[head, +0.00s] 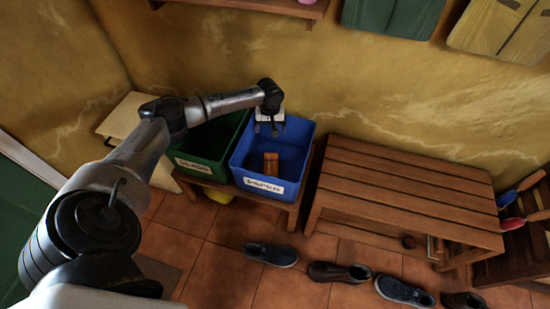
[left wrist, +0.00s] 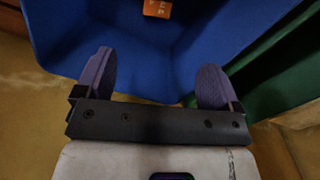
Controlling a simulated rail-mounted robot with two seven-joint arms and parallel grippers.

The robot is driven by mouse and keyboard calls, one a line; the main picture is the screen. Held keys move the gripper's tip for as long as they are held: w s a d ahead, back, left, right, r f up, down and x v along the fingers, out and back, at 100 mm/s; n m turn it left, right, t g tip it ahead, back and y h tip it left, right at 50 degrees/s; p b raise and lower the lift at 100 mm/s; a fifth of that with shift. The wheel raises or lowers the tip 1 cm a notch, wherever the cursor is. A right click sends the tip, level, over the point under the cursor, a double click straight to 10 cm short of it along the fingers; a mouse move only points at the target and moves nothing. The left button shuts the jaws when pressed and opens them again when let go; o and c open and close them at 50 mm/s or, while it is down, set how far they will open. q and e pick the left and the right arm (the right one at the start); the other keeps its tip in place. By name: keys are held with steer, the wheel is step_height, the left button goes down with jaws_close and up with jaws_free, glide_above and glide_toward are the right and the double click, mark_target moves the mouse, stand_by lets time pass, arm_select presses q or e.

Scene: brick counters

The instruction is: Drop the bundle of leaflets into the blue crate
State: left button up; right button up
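The blue crate (head: 291,152) stands on a low wooden stand and has a white label that seems to read PAPER. An orange-brown bundle (head: 271,163), which looks like the leaflets, is inside it near the front wall. Part of the orange bundle, with pale marks on it, shows in the left wrist view (left wrist: 157,8) at the top edge. My left gripper (head: 270,130) is over the back part of the crate, apart from the bundle. In the left wrist view its fingers (left wrist: 155,80) are wide apart with nothing between them. My right gripper is not seen.
A green crate (head: 200,166) stands left of the blue one. A slatted wooden bench (head: 410,185) is to the right. Several shoes (head: 340,272) lie on the tiled floor in front. A wall shelf (head: 290,6) is above.

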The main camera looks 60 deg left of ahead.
arm_select(q)
steer(key=shift+o, duration=0.4)
step_height(320, 180, up, 14)
steer(key=p, duration=0.7)
steer(key=shift+f, duration=0.1)
